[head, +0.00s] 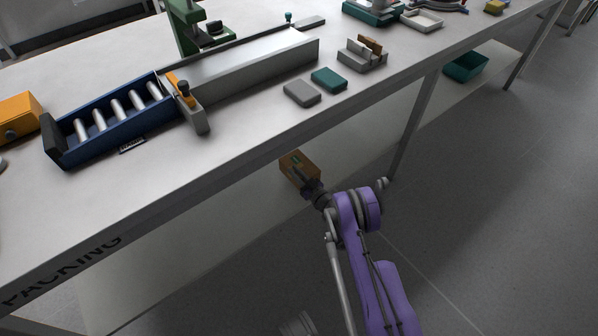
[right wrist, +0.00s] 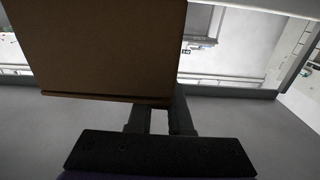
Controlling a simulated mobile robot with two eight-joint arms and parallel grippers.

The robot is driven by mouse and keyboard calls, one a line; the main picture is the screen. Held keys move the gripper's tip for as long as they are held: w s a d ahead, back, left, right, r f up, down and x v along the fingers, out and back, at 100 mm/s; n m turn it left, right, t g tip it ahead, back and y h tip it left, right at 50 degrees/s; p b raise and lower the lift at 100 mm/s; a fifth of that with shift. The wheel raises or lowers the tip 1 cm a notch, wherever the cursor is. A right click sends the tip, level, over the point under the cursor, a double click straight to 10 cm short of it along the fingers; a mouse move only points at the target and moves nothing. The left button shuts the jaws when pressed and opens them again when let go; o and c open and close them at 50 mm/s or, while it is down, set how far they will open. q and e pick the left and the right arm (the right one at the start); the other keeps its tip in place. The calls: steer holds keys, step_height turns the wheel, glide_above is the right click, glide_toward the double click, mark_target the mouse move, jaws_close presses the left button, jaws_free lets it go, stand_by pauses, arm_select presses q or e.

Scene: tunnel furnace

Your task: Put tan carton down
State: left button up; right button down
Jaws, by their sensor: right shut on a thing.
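The tan carton (head: 296,166) is a small brown box in the head view, below the front edge of the packing table (head: 200,166). My right gripper (head: 307,186) is shut on the carton and holds it by its near side. In the right wrist view the carton (right wrist: 100,45) fills the upper left, with the fingers (right wrist: 158,118) against its lower edge. Whether the carton touches the shelf under the table cannot be told. My left gripper is not in view.
The lower shelf (head: 190,235) under the table looks bare near the carton. A teal bin (head: 466,66) stands on it farther right. On the tabletop are a blue roller conveyor (head: 110,122), grey and teal pads (head: 328,79), and a grey holder (head: 360,58). A table leg (head: 413,125) stands right of my arm.

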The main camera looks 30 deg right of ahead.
steer(key=shift+f+b, duration=0.4)
steer(key=shift+f, duration=1.5)
steer(key=shift+f, duration=0.15)
steer(key=c, duration=0.8)
jaws_free()
steer(key=shift+c, duration=0.2)
